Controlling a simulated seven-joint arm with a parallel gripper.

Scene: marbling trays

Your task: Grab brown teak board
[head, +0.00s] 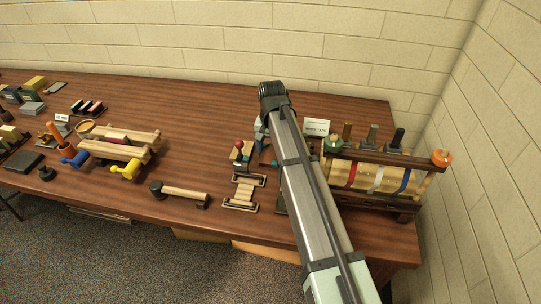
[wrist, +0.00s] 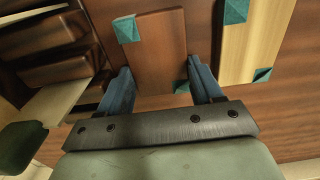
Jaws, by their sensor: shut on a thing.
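The brown teak board (wrist: 155,45), a flat brown piece with teal corners, lies between the two blue fingers of my gripper (wrist: 158,78) in the wrist view. The gripper is shut on its near end, with a finger along each side. The far end reaches toward the top of the wrist view. In the head view my arm covers most of the gripper and the board. Only a small brown and teal part (head: 266,157) shows left of the arm, and I cannot tell for sure that it is the board.
A paler board (wrist: 252,45) with teal corners lies right of the brown one. In the head view, a rack with colored bands (head: 370,178) stands right of my arm. A wooden roller (head: 182,193) and a small wooden frame (head: 244,190) lie left. The table's back middle (head: 200,105) is clear.

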